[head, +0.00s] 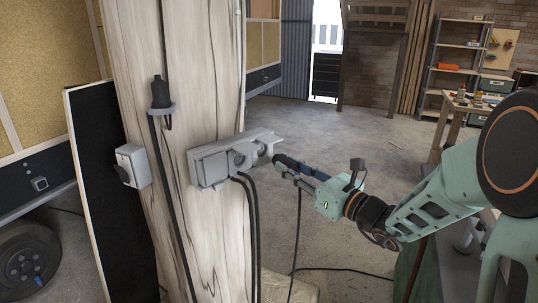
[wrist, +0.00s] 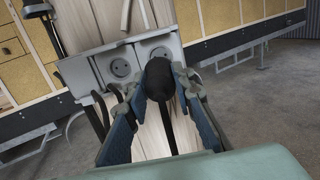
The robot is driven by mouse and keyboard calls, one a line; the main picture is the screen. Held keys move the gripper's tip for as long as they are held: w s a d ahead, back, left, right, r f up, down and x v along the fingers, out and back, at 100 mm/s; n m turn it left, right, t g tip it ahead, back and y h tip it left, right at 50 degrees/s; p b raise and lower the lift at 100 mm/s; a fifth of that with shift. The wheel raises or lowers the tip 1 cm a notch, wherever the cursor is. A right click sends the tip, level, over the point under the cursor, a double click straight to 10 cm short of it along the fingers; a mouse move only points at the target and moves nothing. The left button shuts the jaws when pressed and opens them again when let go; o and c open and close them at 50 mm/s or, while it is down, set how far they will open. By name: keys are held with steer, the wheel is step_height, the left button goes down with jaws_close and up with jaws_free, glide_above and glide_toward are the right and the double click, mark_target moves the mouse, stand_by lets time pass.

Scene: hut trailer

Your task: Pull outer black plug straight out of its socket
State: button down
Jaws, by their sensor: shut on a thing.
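The grey socket box (head: 215,163) is fixed to a pale wooden post, its sockets facing right. My gripper (head: 284,166) is at the right end of the box, close to the outer socket (head: 265,149). In the wrist view my gripper (wrist: 158,85) is shut on the black plug (wrist: 158,78), a finger on each side. Behind the plug, the outer socket's face (wrist: 159,52) shows around its top; the inner socket (wrist: 120,68) shows empty to the left. The plug's front end is hidden, so I cannot tell whether its pins touch the socket. A black cable (head: 297,225) hangs below my gripper.
Two black cables (head: 249,215) hang below the box along the post (head: 222,225). A black connector (head: 160,93) sits in a holder on the post, above a grey switch box (head: 132,166). Open concrete floor lies behind my gripper; a workbench (head: 465,104) stands far right.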

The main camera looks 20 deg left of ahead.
steer(key=shift+s+d, duration=0.1)
steer(key=shift+d, duration=0.1)
stand_by(0.3)
steer(key=shift+v, duration=3)
